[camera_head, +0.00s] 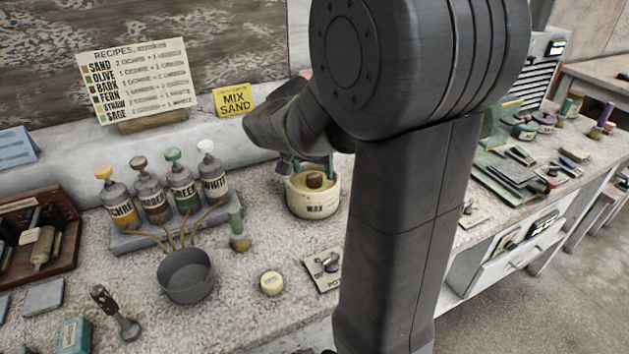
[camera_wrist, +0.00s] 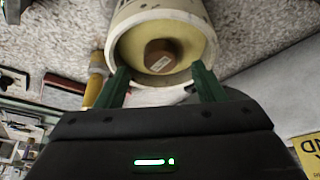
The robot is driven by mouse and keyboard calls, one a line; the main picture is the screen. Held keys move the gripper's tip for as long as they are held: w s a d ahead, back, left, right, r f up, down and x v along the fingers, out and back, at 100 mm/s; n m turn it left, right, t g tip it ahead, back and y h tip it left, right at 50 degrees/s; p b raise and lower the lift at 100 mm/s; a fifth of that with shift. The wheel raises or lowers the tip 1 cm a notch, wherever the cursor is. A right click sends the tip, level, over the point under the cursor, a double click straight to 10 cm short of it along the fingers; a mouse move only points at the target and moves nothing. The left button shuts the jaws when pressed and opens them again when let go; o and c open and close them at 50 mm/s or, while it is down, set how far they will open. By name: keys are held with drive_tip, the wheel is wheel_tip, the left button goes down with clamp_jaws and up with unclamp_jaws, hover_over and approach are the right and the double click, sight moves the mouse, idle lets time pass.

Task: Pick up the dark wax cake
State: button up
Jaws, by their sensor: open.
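The dark wax cake (camera_head: 315,180) is a small brown cylinder in the pale round pot marked WAX (camera_head: 314,204). In the wrist view the cake (camera_wrist: 160,55) shows a small pale label on its face and sits inside the yellowish interior of the pot (camera_wrist: 118,25). My gripper (camera_head: 311,166) is at the pot's far rim in the head view. In the wrist view its two green fingers (camera_wrist: 160,82) are spread apart at the pot's near rim, with nothing between them. Whether the fingers touch the rim I cannot tell. My arm hides part of the bench.
A rack of several labelled bottles (camera_head: 150,238) and a grey pan (camera_head: 187,276) are further left. A yellow sign (camera_head: 236,100) stands behind.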

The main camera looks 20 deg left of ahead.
sight(314, 177)
drive_tip(key=shift+x, duration=1.5)
drive_tip(key=c, duration=1.1)
